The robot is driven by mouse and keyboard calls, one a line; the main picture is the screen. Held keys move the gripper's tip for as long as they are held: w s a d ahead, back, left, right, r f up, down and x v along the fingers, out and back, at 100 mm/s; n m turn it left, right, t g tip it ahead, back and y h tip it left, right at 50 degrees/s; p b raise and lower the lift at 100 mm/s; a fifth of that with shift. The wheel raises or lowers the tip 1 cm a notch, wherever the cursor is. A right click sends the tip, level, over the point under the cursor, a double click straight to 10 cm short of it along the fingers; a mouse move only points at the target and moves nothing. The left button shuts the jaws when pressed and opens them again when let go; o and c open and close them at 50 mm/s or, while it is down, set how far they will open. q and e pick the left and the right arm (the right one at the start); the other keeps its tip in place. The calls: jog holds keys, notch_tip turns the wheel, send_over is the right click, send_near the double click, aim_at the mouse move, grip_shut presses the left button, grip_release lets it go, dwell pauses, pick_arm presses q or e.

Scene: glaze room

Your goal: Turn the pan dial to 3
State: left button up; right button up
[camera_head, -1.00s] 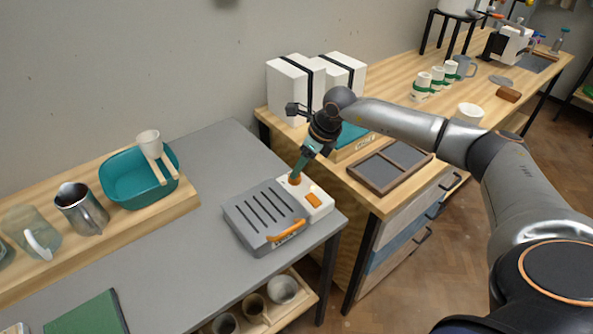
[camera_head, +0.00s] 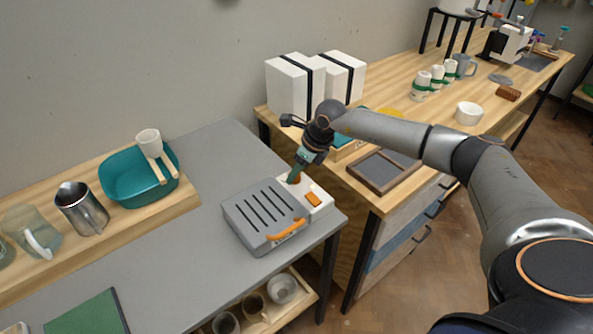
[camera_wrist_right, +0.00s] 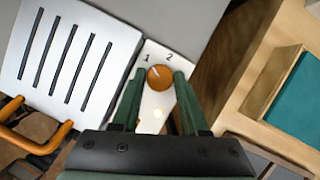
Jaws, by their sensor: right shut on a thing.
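The pan dial (camera_wrist_right: 160,78) is a round orange knob on the white control panel (camera_wrist_right: 153,108) of a grey slotted appliance (camera_head: 262,215) on the grey table. A pale line on the dial points up and left, toward the 1 side. My right gripper (camera_wrist_right: 160,80) is shut on the dial, one green finger on either side of it. In the head view the right gripper (camera_head: 294,178) reaches down to the panel and partly hides the dial. My left gripper is not in view.
A teal basin (camera_head: 130,183) stands on a wooden riser to the left. A wooden-framed tray (camera_head: 382,170) lies on the bench to the right.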

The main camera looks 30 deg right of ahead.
grip_shut()
